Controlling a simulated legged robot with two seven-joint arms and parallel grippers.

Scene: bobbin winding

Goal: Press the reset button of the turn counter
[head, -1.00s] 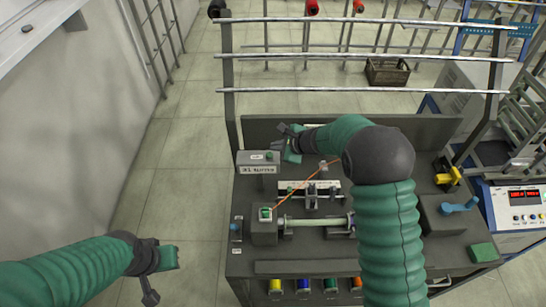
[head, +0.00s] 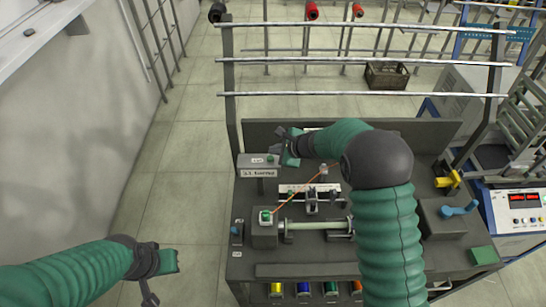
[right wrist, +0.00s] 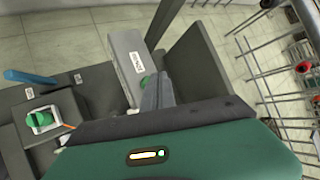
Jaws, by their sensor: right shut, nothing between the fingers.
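The turn counter (head: 258,172) is a grey box with a white number label, at the back left of the bench in the head view. The right wrist view also shows the counter (right wrist: 126,60). Its green reset button (right wrist: 148,82) is close to my right fingertips in that view; I cannot tell whether they touch. My right gripper (head: 282,142) is shut and empty, just right of and behind the counter. Its grey fingers (right wrist: 157,92) show in the right wrist view. My left gripper (head: 150,293) hangs left of the bench, away from the counter; its jaw state is unclear.
A winder with a green switch (head: 266,216) and a pale shaft (head: 312,225) stands in front of the counter. An orange thread runs above it. Metal rails (head: 365,58) stand behind the bench. A blue lever (head: 458,210) and a yellow part (head: 448,181) are on the right.

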